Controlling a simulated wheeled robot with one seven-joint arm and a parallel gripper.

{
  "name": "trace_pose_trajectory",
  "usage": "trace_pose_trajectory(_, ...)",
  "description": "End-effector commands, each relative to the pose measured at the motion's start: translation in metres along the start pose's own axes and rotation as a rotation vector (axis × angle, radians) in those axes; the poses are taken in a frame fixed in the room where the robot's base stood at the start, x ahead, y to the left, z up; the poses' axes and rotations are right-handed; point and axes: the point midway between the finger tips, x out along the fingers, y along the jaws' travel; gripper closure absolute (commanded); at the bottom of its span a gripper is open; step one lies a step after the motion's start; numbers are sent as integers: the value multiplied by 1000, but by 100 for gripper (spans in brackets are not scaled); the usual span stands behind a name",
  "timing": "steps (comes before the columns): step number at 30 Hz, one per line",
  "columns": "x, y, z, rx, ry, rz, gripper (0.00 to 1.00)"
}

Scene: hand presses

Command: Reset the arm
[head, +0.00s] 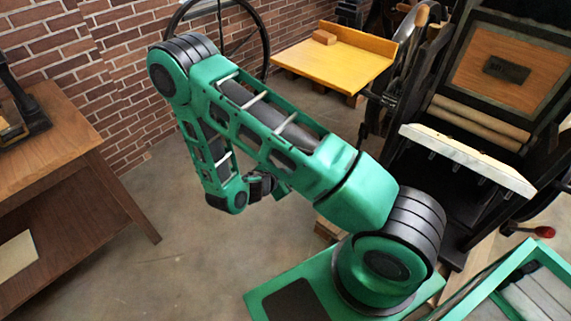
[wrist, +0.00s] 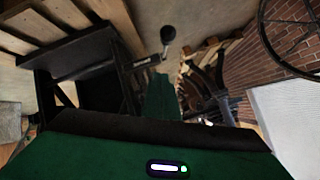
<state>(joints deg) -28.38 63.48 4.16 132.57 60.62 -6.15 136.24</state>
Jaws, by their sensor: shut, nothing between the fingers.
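My green arm folds back on itself in the head view, with the elbow at the upper left. My gripper (head: 281,188) hangs behind the upper arm link, partly hidden, above the grey floor. In the wrist view my gripper (wrist: 162,98) shows as a dark green shape past the green housing with a small white light. It is shut and empty, and it touches nothing that I can see.
A black press (head: 505,75) with a pale board (head: 467,158) stands at the right. A yellow table (head: 335,58) bears a small brick-like block (head: 325,37). A wooden bench (head: 65,165) stands at the left. The floor (head: 165,245) between is clear.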

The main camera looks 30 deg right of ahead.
Motion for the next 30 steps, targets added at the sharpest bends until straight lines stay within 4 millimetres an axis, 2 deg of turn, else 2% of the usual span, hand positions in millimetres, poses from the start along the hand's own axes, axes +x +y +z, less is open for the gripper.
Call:
trace_pose_trajectory(7, -3, -1, -1, -1, 1, 2, 100)
trace_pose_trajectory(11, -5, -6, -16, -12, 9, 32, 100)
trace_pose_trajectory(20, -18, -15, -101, -120, -5, 223, 100)
trace_pose_trajectory(30, -49, 0, -190, -273, -155, 421, 100)
